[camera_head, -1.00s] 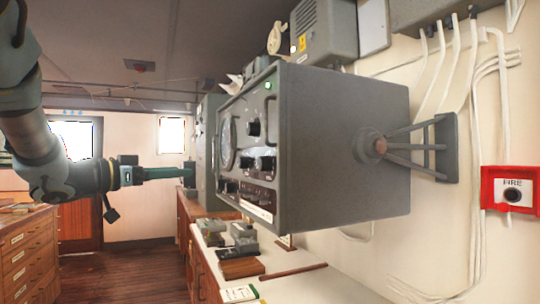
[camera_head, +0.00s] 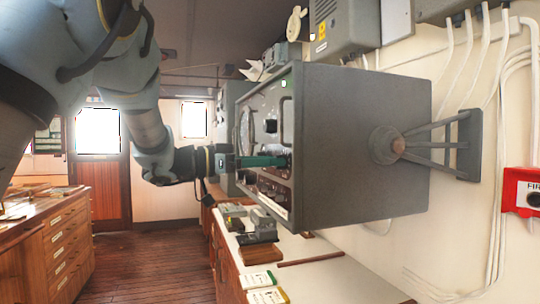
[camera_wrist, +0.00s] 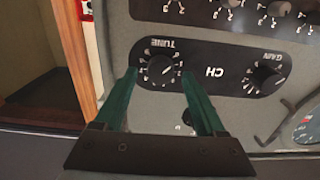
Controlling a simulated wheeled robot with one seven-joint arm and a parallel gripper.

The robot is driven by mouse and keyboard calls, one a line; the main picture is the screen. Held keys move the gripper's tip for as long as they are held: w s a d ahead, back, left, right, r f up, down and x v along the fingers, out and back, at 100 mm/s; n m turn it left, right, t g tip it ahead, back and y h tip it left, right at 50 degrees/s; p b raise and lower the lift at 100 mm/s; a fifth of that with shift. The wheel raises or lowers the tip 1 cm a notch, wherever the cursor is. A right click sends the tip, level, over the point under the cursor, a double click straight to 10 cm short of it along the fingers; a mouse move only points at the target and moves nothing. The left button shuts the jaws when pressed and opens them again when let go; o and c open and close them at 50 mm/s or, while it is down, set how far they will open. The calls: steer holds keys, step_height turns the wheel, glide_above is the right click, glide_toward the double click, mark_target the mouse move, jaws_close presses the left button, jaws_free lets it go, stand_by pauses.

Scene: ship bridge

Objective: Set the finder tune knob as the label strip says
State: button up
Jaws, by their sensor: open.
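The finder is a grey wall-mounted cabinet (camera_head: 355,140) whose control face looks left. In the wrist view its black panel, seen upside down, carries the TUNE knob (camera_wrist: 160,69) and the GAIN knob (camera_wrist: 268,78) with CH lettering between. My gripper (camera_wrist: 158,75) is open, with green fingers; in the wrist view its tips lie on either side of the TUNE knob. Whether they touch it I cannot tell. In the head view my gripper (camera_head: 285,161) reaches the cabinet's face and covers part of it. A pale strip (camera_head: 275,209) runs along the face's lower edge; its text is unreadable.
Below the cabinet is a white-topped counter (camera_head: 330,275) with small devices (camera_head: 262,222) and booklets (camera_head: 262,280). A bracket (camera_head: 440,145) holds the cabinet to the wall. A red FIRE call point (camera_head: 522,190) is at the right. Wooden floor (camera_head: 150,270) is clear at left.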

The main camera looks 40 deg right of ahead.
steer(key=shift+s+d, duration=0.15)
steer(key=shift+d, duration=0.2)
steer(key=shift+c, duration=0.4)
jaws_close()
